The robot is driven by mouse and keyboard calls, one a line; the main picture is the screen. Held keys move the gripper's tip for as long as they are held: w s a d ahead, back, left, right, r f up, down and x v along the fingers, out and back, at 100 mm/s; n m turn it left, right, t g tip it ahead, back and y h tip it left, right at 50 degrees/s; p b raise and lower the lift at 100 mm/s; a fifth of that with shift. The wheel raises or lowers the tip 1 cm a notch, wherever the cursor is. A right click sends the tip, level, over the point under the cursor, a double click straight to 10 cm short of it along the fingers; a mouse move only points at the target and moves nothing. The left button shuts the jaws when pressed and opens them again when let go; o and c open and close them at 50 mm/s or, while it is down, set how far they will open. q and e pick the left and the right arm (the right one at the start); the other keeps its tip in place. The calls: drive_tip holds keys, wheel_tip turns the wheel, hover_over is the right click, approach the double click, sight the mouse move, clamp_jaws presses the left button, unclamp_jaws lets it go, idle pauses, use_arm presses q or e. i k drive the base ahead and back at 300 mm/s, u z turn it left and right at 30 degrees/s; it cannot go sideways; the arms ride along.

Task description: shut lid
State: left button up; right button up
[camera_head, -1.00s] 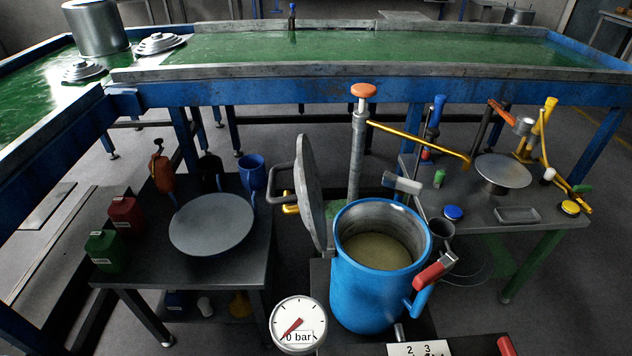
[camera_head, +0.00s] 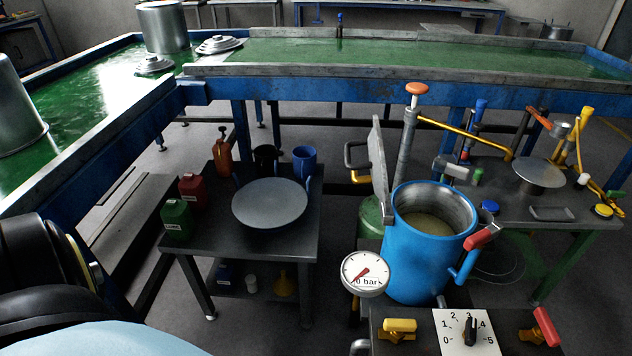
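A blue pot (camera_head: 415,262) stands open right of centre, with pale liquid inside. Its grey lid (camera_head: 380,166) stands upright on edge at the pot's left rim, with a dark loop handle (camera_head: 355,155) on its left side. A red-ended clamp handle (camera_head: 481,236) sits at the pot's right side. A black and pale blue rounded part, probably of my own left arm, fills the lower left corner. Neither of my grippers shows.
A pressure gauge (camera_head: 366,273) reading 0 bar is in front of the pot, near a dial panel (camera_head: 467,333). An orange-topped post (camera_head: 408,135) with a yellow bar rises behind the lid. A dark side table (camera_head: 208,237) holds a round grey plate (camera_head: 270,203) and canisters.

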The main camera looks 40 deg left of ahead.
sight(377, 163)
drive_tip(key=k, duration=0.8)
drive_tip(key=u, duration=1.15)
drive_tip(key=i, duration=0.5)
